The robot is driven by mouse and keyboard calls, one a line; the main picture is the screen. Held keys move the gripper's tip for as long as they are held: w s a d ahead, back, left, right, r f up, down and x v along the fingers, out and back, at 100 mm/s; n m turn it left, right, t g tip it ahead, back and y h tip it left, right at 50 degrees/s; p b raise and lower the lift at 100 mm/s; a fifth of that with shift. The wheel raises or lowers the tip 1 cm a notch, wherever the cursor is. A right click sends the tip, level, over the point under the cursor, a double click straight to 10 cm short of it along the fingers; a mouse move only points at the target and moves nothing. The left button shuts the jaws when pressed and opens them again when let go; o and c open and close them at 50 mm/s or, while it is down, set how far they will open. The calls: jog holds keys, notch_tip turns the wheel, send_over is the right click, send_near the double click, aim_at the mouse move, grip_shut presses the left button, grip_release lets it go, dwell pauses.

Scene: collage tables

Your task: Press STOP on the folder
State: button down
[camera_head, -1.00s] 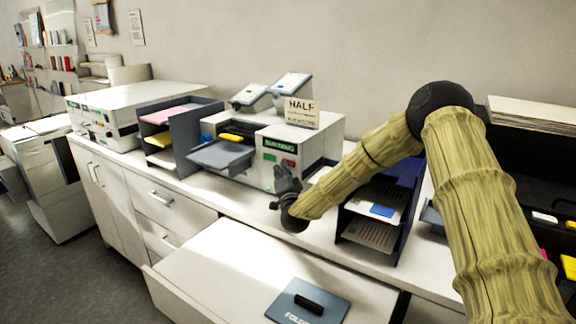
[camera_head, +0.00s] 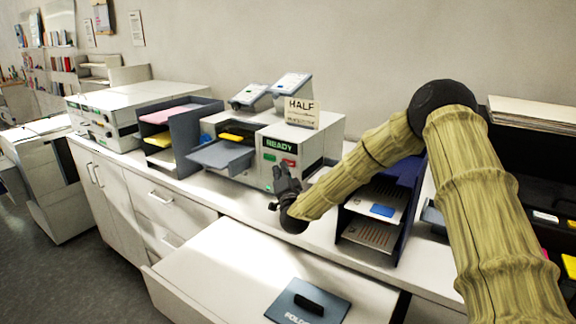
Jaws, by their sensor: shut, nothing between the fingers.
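The folder (camera_head: 322,146) is a white machine on the counter with a grey tray on its left side. Its front panel has a small green-lit display (camera_head: 280,144) reading READY. Below the display are a green button (camera_head: 269,157) and a red button (camera_head: 289,162). A sign reading HALF (camera_head: 301,111) stands on top. My gripper (camera_head: 276,188) is shut and empty, just in front of the panel's lower right part, below the red button. I cannot tell whether it touches the machine.
A dark blue paper rack (camera_head: 377,213) stands right of my gripper, partly behind my arm. A grey tray stack (camera_head: 196,121) with coloured paper is left of the folder. A blue-grey plate marked FOLDER (camera_head: 325,311) lies on the white surface in front.

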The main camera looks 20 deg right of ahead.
jog(key=shift+s+a+r, duration=0.1)
jog(key=shift+s+a, duration=0.15)
jog(key=shift+s, duration=0.05)
jog(key=shift+a, duration=0.1)
jog(key=shift+s+a+b, duration=0.35)
jog(key=shift+s+a, duration=0.45)
jog(key=shift+a, duration=0.15)
jog(key=shift+s+a+b, duration=0.3)
jog(key=shift+s+a, duration=0.45)
jog(key=shift+a, duration=0.2)
